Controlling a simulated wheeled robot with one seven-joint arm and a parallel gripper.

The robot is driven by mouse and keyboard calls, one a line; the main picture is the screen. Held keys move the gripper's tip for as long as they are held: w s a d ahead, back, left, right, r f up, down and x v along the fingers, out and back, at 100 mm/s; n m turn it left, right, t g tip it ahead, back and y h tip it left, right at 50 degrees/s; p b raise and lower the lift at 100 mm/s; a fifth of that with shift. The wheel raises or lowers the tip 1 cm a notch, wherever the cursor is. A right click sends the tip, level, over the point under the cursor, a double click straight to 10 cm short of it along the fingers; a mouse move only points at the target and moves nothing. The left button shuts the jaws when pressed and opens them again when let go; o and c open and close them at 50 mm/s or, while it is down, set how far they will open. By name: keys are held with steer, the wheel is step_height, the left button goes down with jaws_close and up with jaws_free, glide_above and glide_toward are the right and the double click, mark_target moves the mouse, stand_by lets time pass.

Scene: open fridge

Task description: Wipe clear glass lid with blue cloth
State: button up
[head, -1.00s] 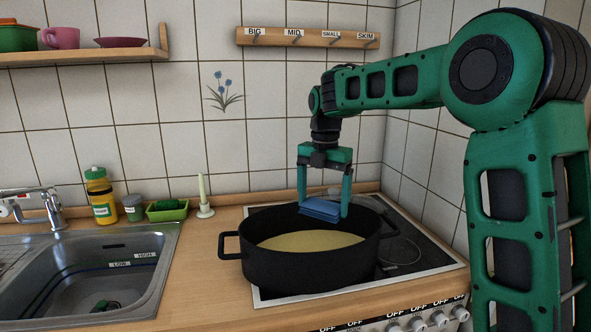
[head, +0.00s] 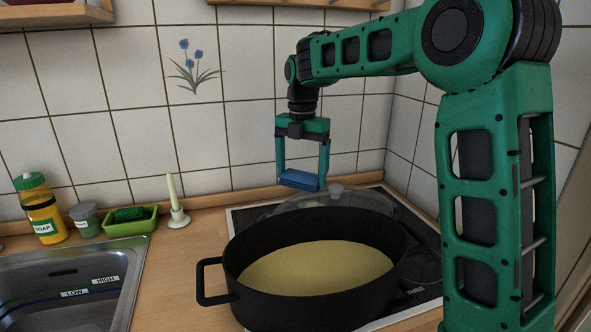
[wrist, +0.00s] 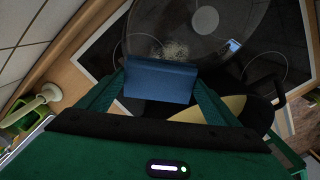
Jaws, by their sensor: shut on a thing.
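The blue cloth (head: 299,180) is a folded pad held between the fingertips of my gripper (head: 302,172). It also shows in the wrist view (wrist: 158,80), with the gripper shut on it. The clear glass lid (head: 290,206) lies behind the black pot, with its grey knob (head: 337,190) up. The pot's rim hides its near part. In the wrist view the lid (wrist: 225,58) spreads just beyond the cloth, with a whitish speckled patch (wrist: 171,50) near the cloth's edge. The cloth is close to the lid; I cannot tell whether they touch.
The black pot (head: 240,281) with yellowish contents stands on the stove in front of the lid. A candle holder (head: 178,217), a green tray (head: 130,222) and a soap bottle (head: 42,212) stand left along the wall. The sink (head: 67,290) is at front left.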

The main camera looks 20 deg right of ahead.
glide_above(311, 205)
steer(key=a, duration=0.3)
steer(key=shift+s+a+f, duration=0.1)
steer(key=shift+f, duration=1.35)
steer(key=shift+s+a+f, duration=0.1)
steer(key=shift+f, duration=1.35)
steer(key=shift+f, duration=0.8)
steer(key=shift+w+d, duration=0.25)
steer(key=shift+d, duration=1)
steer(key=shift+w+d, duration=0.25)
steer(key=shift+d, duration=1)
steer(key=shift+w+d, duration=0.25)
steer(key=shift+d, duration=1)
steer(key=shift+a, duration=0.15)
steer(key=shift+s+a+f, duration=0.1)
steer(key=shift+s+a, duration=0.15)
steer(key=shift+a, duration=0.7)
steer(key=shift+s+a+f, duration=0.1)
steer(key=shift+s+a, duration=0.1)
steer(key=shift+a, duration=0.75)
steer(key=shift+s+a+r, duration=0.1)
steer(key=shift+s+a, duration=0.1)
steer(key=shift+a, duration=0.7)
steer(key=shift+s+a+r, duration=0.1)
steer(key=shift+s+a, duration=0.05)
steer(key=shift+a, duration=0.7)
